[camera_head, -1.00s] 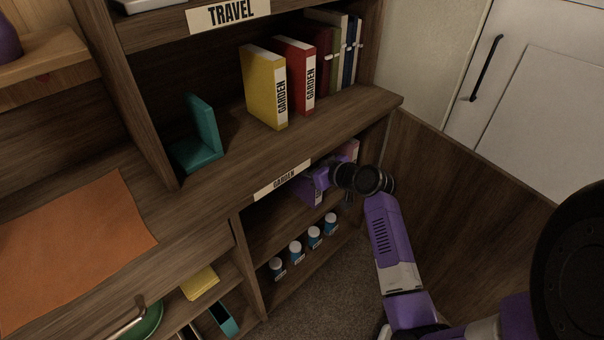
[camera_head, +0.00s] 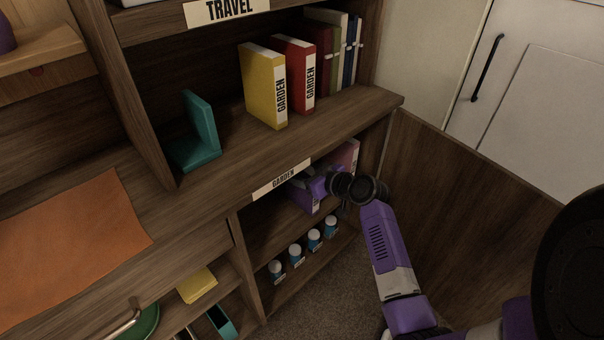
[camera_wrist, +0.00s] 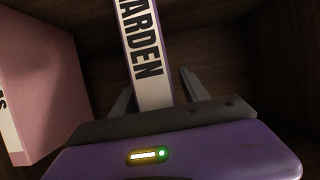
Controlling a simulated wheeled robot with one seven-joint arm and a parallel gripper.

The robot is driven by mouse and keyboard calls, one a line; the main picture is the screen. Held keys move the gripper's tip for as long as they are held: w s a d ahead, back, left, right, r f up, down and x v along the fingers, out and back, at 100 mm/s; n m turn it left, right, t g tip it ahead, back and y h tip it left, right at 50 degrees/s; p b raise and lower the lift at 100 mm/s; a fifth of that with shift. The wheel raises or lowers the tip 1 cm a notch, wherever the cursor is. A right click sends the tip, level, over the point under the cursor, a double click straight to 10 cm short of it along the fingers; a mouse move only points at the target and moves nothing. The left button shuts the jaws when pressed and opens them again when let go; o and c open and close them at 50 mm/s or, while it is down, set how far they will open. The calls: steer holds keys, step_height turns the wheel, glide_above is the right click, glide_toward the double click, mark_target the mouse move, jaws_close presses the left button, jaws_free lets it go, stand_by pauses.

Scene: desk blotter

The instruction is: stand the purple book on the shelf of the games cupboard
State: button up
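The purple book (camera_head: 303,201) stands upright on the upper shelf (camera_head: 262,238) of the open compartment below the desktop, partly hidden by my gripper. In the wrist view the white spine label of the book (camera_wrist: 147,45), lettered "ARDEN", stands between my fingers. My gripper (camera_wrist: 156,84) is open around the lower spine, with a gap showing at the right finger and a narrow one at the left. In the head view my gripper (camera_head: 318,184) reaches into the compartment from the right.
A pink book (camera_head: 347,156) stands in the same compartment, also at left in the wrist view (camera_wrist: 45,85). Several blue jars (camera_head: 296,256) line the shelf below. Yellow (camera_head: 264,85) and red (camera_head: 298,75) books stand above. A wooden panel (camera_head: 460,220) borders the right.

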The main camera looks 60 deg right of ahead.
steer(key=shift+r, duration=0.15)
steer(key=p+v, duration=0.3)
steer(key=v, duration=0.9)
steer(key=s+a+f+m+g, duration=0.1)
steer(key=s+a+f, duration=0.15)
steer(key=a, duration=0.85)
steer(key=s+a+f+m, duration=0.1)
steer(key=a+f, duration=0.3)
steer(key=a, duration=0.6)
steer(key=s+a+r+n+t+y, duration=0.3)
steer(key=s+a+r+n, duration=0.2)
steer(key=s+a+r, duration=0.8)
steer(key=s, duration=0.2)
steer(key=shift+s+a+y, duration=0.3)
